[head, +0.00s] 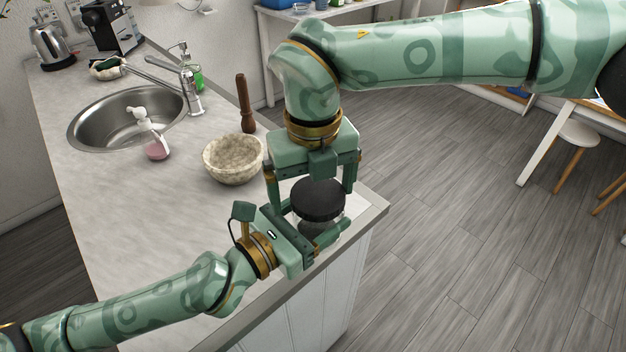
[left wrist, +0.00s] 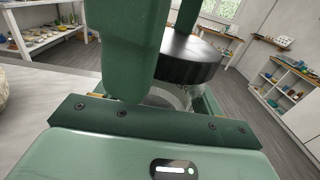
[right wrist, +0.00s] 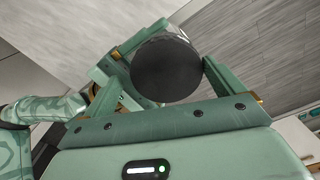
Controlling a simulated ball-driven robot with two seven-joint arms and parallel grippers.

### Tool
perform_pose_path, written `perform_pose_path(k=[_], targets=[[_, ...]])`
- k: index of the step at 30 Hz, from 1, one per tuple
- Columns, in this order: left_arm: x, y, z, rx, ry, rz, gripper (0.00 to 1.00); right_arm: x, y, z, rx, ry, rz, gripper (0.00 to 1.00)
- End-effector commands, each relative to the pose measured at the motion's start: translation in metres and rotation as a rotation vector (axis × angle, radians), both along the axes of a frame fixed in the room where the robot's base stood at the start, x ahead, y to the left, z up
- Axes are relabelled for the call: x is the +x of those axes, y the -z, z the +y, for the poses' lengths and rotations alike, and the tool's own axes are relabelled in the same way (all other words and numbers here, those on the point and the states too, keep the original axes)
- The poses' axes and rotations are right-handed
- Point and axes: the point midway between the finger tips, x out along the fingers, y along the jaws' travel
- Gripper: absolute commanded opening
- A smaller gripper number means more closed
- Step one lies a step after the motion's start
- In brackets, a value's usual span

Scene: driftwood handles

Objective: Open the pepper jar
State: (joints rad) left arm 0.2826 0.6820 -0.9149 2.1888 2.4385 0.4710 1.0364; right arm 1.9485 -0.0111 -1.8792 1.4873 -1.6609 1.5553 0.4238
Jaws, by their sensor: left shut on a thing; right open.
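The pepper jar is a clear glass jar (head: 316,228) with a wide black lid (head: 318,198), at the near right corner of the counter. My left gripper (head: 318,222) comes in from the left and is shut on the glass body below the lid. In the left wrist view the lid (left wrist: 188,60) sits over the glass (left wrist: 166,97), partly hidden by a finger. My right gripper (head: 311,192) is above the jar, its open fingers on either side of the lid.
A stone mortar bowl (head: 233,160) stands left of the jar, with a wooden pestle (head: 245,104) upright behind it. A soap dispenser (head: 152,138) is by the sink (head: 90,125). The counter edge (head: 372,222) is close to the jar. The front left counter is clear.

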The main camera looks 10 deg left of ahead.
Motion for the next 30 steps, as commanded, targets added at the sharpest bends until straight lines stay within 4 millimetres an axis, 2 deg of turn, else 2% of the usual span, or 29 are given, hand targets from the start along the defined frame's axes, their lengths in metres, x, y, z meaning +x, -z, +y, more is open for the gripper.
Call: perform_pose_path(k=[1,5,6,11,16,30], targets=[[0.0001,-0.0007,-0.0001,0.0,0.0,-0.001,0.22,0.0,-0.0002,0.0001,0.0,0.0,0.0,0.88],[-0.0001,-0.0007,-0.0002,-0.001,0.001,-0.002,0.23,-0.0004,-0.0005,0.0007,0.002,-0.001,0.001,0.52],[-0.0001,-0.0007,-0.0004,-0.001,0.001,-0.002,0.23,-0.0009,-0.0006,0.0011,0.003,-0.002,0.001,0.49],[-0.0004,-0.0009,-0.0011,-0.001,0.003,-0.003,0.23,-0.0027,-0.0009,0.0026,0.006,-0.041,0.004,0.49],[-0.0006,-0.0013,-0.0016,-0.002,0.004,-0.004,0.23,-0.005,-0.0012,0.0029,0.005,-0.264,0.008,0.49],[-0.0003,-0.0019,-0.0014,-0.002,0.003,-0.004,0.22,-0.0049,-0.0011,0.0029,0.005,-0.256,0.008,0.49]])
